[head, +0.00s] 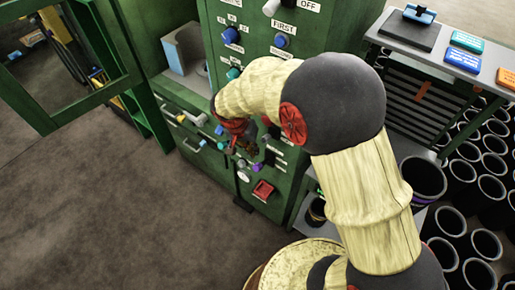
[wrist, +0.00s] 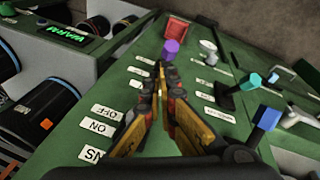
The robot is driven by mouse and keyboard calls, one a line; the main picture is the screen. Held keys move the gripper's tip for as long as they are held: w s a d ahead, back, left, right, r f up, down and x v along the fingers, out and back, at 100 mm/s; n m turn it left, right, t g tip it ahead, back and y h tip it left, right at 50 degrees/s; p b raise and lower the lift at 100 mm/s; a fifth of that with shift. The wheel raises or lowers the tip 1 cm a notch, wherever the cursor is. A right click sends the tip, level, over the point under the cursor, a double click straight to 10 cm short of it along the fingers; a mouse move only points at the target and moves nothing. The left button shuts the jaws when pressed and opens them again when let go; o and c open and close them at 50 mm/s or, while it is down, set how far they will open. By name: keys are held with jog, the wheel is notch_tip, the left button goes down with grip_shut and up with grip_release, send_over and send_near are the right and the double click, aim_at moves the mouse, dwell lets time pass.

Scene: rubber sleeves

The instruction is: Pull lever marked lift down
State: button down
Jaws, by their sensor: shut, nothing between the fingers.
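The green control panel (head: 257,210) carries several knobs, levers and white labels; I cannot read "lift" on any label. In the wrist view, a blue-ended lever (wrist: 266,118), a teal-ended lever (wrist: 249,83) and a grey-white lever (wrist: 208,48) stand to the right of my gripper (wrist: 161,68). A purple knob (wrist: 170,47) shows just beyond the fingertips. My gripper is shut and empty, in front of the panel; I cannot tell if it touches anything. In the head view my arm hides part of the panel.
A red square button (head: 263,189) sits low on the panel. A shelf unit (head: 400,60) and several dark tubes (head: 480,245) stand at the right. A green framed door (head: 65,65) is at the left. The brown floor (head: 90,190) is clear at the lower left.

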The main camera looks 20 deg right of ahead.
jog(key=shift+w+d+r+m+t, duration=0.15)
jog(key=shift+w+r+m, duration=0.2)
jog(key=shift+m, duration=0.35)
jog(key=shift+w+a+r+m+t, duration=0.15)
jog(key=shift+w+m, duration=0.3)
jog(key=shift+m, duration=0.25)
jog(key=shift+d+f, duration=0.1)
jog(key=shift+f, duration=0.05)
jog(key=b, duration=0.2)
send_over(263, 164)
jog(key=a, duration=0.1)
notch_tip(263, 164, down, 9)
jog(key=shift+w+a+f, duration=0.1)
jog(key=shift+a+f, duration=0.05)
jog(key=shift+a+f+b, duration=0.1)
jog(key=shift+b, duration=0.25)
